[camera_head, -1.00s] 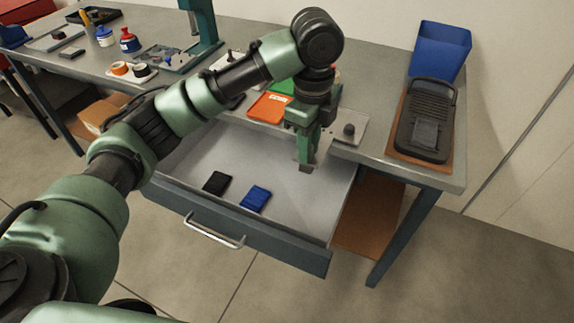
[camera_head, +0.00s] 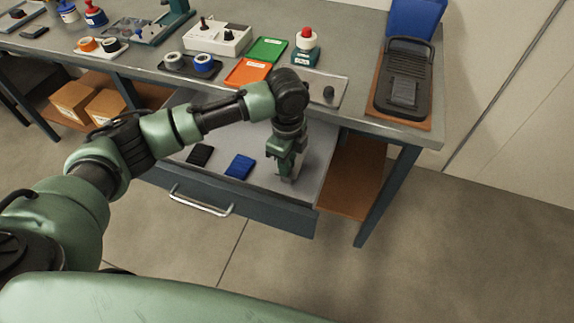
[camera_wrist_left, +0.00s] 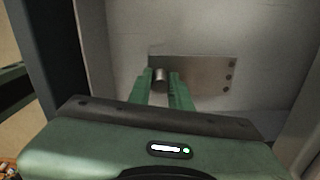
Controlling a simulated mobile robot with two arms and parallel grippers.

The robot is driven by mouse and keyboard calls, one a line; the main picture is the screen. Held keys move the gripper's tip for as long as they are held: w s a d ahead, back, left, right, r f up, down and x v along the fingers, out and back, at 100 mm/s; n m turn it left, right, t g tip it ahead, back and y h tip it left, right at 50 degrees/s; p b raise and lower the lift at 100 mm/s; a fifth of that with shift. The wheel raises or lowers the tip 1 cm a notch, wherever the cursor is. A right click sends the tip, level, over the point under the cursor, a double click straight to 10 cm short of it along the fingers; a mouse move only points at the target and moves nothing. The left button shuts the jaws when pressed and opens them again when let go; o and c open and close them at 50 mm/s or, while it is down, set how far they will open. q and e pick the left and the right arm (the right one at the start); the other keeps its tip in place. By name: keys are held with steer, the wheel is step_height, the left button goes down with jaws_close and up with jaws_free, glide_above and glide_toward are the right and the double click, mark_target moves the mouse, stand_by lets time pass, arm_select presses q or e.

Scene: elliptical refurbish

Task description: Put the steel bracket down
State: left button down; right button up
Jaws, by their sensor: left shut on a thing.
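My left gripper (camera_head: 284,177) reaches down into the open drawer (camera_head: 262,213), near its right side. In the left wrist view its two green fingers (camera_wrist_left: 161,80) are shut on the steel bracket (camera_wrist_left: 207,74), around a short round post. The bracket is a flat grey plate with several dark holes at its right end. It is at or just above the drawer floor; I cannot tell whether it touches. In the head view the gripper hides most of it. My right gripper is not in view.
A black block (camera_head: 199,155) and a blue block (camera_head: 239,166) lie in the drawer, left of the gripper. The bench above holds an orange tray (camera_head: 248,72), a green tray (camera_head: 267,50) and a plate with a dark knob (camera_head: 328,93). The drawer's front-middle floor is clear.

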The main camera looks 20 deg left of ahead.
arm_select(q)
steer(key=shift+f, duration=0.65)
steer(key=c, duration=1.3)
jaws_free()
steer(key=shift+f, duration=0.1)
step_height(320, 180, up, 12)
